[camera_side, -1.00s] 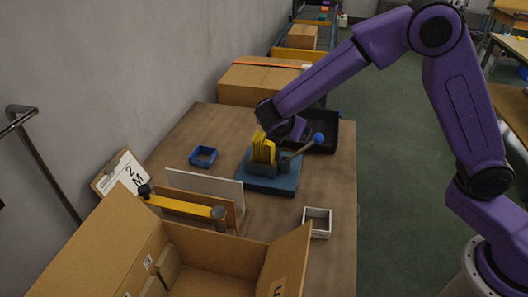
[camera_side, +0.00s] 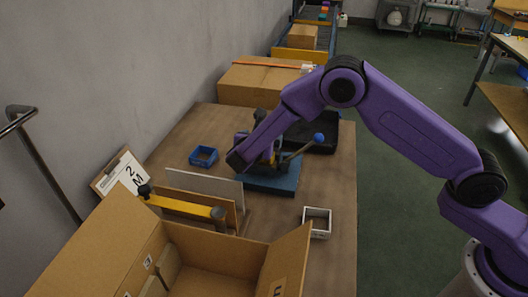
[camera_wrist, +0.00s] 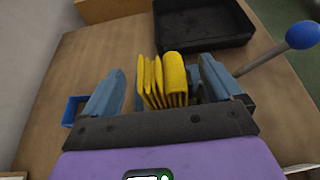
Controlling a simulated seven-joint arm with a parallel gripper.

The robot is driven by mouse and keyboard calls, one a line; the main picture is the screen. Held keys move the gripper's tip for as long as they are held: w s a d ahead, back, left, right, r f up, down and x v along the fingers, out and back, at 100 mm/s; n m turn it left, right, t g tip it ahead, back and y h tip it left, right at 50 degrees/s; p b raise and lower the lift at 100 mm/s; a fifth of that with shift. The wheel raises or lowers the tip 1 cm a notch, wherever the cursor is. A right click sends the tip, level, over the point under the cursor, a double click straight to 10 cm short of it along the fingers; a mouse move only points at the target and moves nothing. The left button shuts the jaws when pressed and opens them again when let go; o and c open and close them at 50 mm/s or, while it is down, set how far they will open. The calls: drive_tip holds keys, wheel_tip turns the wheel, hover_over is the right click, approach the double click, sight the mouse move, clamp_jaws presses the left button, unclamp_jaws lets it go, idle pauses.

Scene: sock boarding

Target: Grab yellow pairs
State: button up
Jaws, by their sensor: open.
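The yellow pairs (camera_wrist: 166,80) stand upright side by side as a folded bundle in the wrist view. In the side view my arm hides nearly all of them. They were on the blue press base (camera_side: 273,183), which has a lever with a blue ball knob (camera_side: 319,137); the knob also shows in the wrist view (camera_wrist: 302,35). My gripper (camera_wrist: 161,66) is open, with one finger on each side of the yellow bundle. A clear gap shows at the left finger; whether the right finger touches is unclear.
A black tray (camera_wrist: 203,40) lies just beyond the yellow pairs. A small blue bin (camera_side: 203,156) is to the left, a small white-rimmed box (camera_side: 317,222) in front right. A white board (camera_side: 203,186) and open carton (camera_side: 215,246) stand nearer. A clipboard (camera_side: 123,176) leans at the wall.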

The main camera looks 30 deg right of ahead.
drive_tip(key=x, duration=0.2)
drive_tip(key=f+x, duration=0.1)
drive_tip(key=x, duration=0.1)
drive_tip(key=shift+s, duration=0.1)
drive_tip(key=shift+w+d+f, duration=0.2)
drive_tip(key=shift+w+d, duration=0.15)
drive_tip(key=shift+w, duration=0.1)
drive_tip(key=c, duration=1.1)
